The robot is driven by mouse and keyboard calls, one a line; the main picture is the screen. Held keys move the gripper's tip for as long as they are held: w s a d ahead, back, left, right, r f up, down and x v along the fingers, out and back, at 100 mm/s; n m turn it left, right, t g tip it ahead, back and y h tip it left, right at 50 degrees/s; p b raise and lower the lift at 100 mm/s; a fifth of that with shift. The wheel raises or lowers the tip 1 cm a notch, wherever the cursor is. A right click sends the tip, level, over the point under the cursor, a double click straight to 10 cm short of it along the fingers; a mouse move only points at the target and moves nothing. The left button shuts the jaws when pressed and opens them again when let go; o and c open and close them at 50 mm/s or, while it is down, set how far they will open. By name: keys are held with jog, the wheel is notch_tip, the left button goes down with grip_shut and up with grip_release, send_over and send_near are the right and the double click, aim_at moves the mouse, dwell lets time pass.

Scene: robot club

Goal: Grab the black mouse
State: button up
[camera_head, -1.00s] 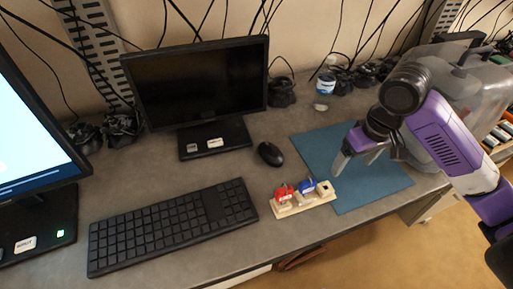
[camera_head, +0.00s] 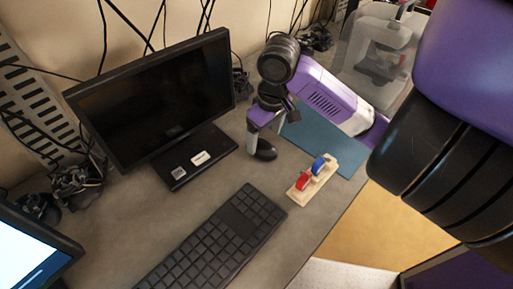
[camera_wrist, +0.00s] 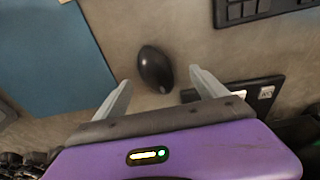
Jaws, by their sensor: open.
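The black mouse (camera_head: 262,150) lies on the grey desk between the monitor's foot and the blue mat. In the wrist view the mouse (camera_wrist: 155,68) shows whole, just beyond the fingertips and roughly midway between them. My gripper (camera_head: 262,132) is over the mouse in the head view and covers part of it. In the wrist view my gripper (camera_wrist: 160,78) is open and its fingers are empty. I cannot tell how high the fingertips are above the desk.
A black keyboard (camera_head: 222,238) lies in front of the mouse. A wooden block holder (camera_head: 312,182) with red and blue pieces sits to its right. The blue mat (camera_head: 342,150) is behind that holder. A dark monitor (camera_head: 155,100) stands on its base (camera_head: 195,157) to the left.

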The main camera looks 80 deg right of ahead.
aim_at(263, 143)
jog(key=f, duration=0.1)
jog(key=d+f, duration=0.1)
jog(key=f, duration=0.2)
jog(key=shift+w+d, duration=0.15)
jog(key=shift+w, duration=0.2)
jog(key=shift+f, duration=0.65)
jog(key=c, duration=1.5)
jog(key=shift+r, duration=0.1)
